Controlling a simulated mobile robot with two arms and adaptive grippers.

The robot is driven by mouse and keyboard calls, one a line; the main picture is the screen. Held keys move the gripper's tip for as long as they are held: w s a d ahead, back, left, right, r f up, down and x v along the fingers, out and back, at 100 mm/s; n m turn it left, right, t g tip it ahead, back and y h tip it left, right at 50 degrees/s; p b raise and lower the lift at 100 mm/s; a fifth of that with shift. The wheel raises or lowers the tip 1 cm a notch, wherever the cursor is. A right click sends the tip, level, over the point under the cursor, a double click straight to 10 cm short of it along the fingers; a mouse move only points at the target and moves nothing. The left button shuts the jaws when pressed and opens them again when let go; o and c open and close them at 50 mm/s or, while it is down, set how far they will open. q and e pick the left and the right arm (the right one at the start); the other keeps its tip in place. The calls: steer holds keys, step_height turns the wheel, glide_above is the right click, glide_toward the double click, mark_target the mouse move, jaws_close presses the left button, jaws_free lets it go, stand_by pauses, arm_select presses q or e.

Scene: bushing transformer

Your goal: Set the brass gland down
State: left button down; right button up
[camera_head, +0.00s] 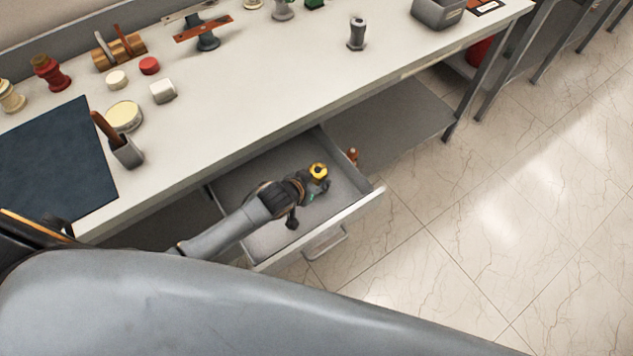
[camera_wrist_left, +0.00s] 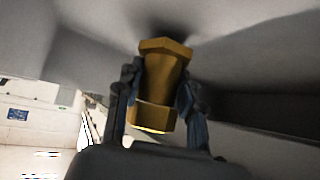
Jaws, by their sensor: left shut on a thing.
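The brass gland (camera_head: 318,171) is a short gold-coloured fitting with hexagonal ends. My left gripper (camera_head: 308,184) is shut on it, inside or just above the open drawer (camera_head: 268,238) under the workbench. In the left wrist view the brass gland (camera_wrist_left: 162,82) sits between the two dark fingers of the left gripper (camera_wrist_left: 158,95), with grey drawer surfaces around it. I cannot tell whether the gland touches the drawer floor. My right gripper is not in view.
The drawer front has a handle (camera_head: 326,243). The workbench top (camera_head: 250,95) overhangs the drawer's back. A small brown object (camera_head: 352,155) shows beside the drawer.

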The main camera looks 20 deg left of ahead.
arm_select(q)
steer(key=shift+d+f, duration=0.1)
steer(key=shift+f, duration=0.55)
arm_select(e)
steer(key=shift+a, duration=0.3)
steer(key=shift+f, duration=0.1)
arm_select(q)
steer(key=shift+f, duration=0.2)
steer(key=c, duration=0.8)
jaws_free()
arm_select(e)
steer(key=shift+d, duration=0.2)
